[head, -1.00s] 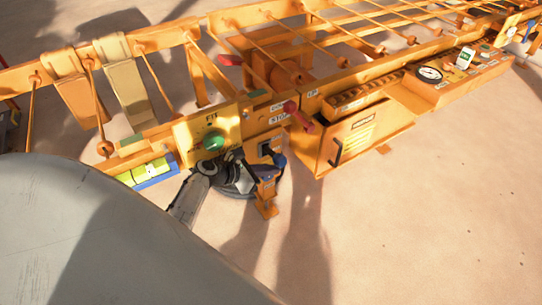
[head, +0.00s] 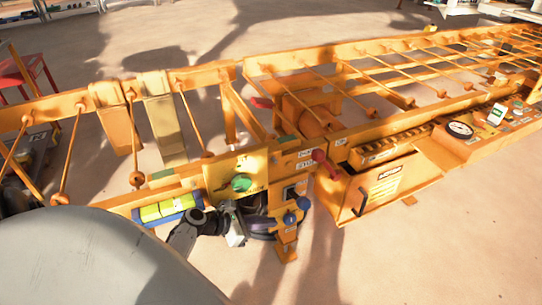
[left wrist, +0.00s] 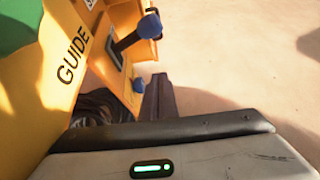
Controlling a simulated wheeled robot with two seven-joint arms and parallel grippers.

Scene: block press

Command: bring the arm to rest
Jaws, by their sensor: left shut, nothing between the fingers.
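My left gripper (head: 236,226) is at the near side of the orange press, just below the green knob (head: 241,183) on its yellow plate. In the left wrist view its dark closed fingers (left wrist: 158,97) point forward past the yellow panel marked GUIDE (left wrist: 73,55). The fingers are shut with nothing seen between them. A post with blue knobs (head: 290,218) stands close to the right of the gripper; a blue knob (left wrist: 149,26) also shows in the left wrist view. I cannot tell whether anything touches. My right gripper is out of view.
Yellow-green blocks (head: 167,208) lie in a blue holder left of the gripper. A red knob (head: 319,156) and an orange drawer box (head: 380,188) are to the right. A gauge (head: 460,129) sits on the far-right panel. The floor (head: 440,260) at lower right is clear.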

